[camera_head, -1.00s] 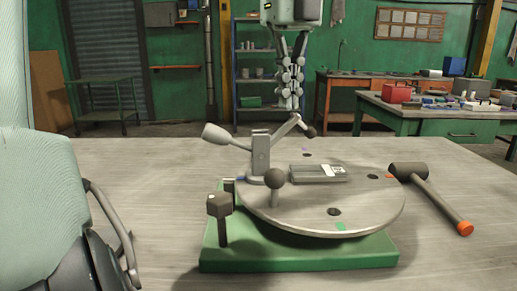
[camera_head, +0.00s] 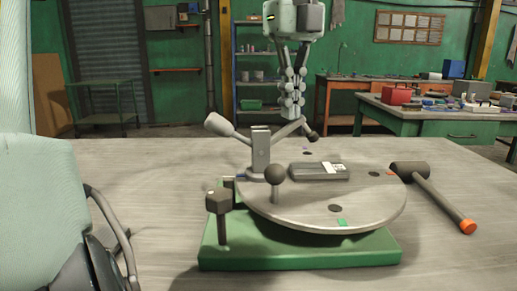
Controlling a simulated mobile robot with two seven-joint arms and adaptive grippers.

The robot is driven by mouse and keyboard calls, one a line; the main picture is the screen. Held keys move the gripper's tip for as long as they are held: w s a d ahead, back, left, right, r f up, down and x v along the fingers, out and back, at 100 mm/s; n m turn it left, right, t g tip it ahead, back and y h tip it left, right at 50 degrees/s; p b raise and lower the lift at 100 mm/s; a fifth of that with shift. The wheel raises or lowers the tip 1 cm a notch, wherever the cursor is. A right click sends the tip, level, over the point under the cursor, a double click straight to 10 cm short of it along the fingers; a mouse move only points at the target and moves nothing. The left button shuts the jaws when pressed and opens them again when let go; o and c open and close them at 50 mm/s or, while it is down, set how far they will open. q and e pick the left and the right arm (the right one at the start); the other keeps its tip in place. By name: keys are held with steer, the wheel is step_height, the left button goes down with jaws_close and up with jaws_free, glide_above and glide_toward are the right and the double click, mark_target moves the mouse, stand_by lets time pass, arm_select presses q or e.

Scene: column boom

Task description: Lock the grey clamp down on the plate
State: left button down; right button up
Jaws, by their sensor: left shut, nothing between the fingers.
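The grey clamp (camera_head: 260,153) stands upright at the left rear of a round turntable. Its fat handle (camera_head: 221,125) slants up to the left. Its bar (camera_head: 290,129) reaches right, with a dark tip (camera_head: 312,136) hanging above the turntable, apart from the dark flat plate (camera_head: 319,171) with a white label. My left gripper (camera_head: 294,117) points down from the top of the picture, shut and empty, its fingertips at the clamp bar. I cannot tell if they touch it. My right gripper is not in view.
The grey turntable (camera_head: 310,215) sits on a green base (camera_head: 300,256). A ball-topped post (camera_head: 275,177) and a dark-headed post (camera_head: 219,203) stand in front of the clamp. A mallet (camera_head: 435,196) lies to the right. The bench (camera_head: 130,165) is clear at left rear.

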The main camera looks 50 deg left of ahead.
arm_select(q)
steer(key=shift+w+d+f+b, duration=0.15)
steer(key=shift+f+b, duration=0.4)
steer(key=shift+f, duration=0.5)
step_height(320, 180, up, 5)
steer(key=p, duration=0.4)
steer(key=shift+r+p, duration=0.15)
steer(key=shift+p, duration=0.15)
steer(key=shift+r+p, duration=0.35)
steer(key=shift+r, duration=0.6)
steer(key=shift+f, duration=0.1)
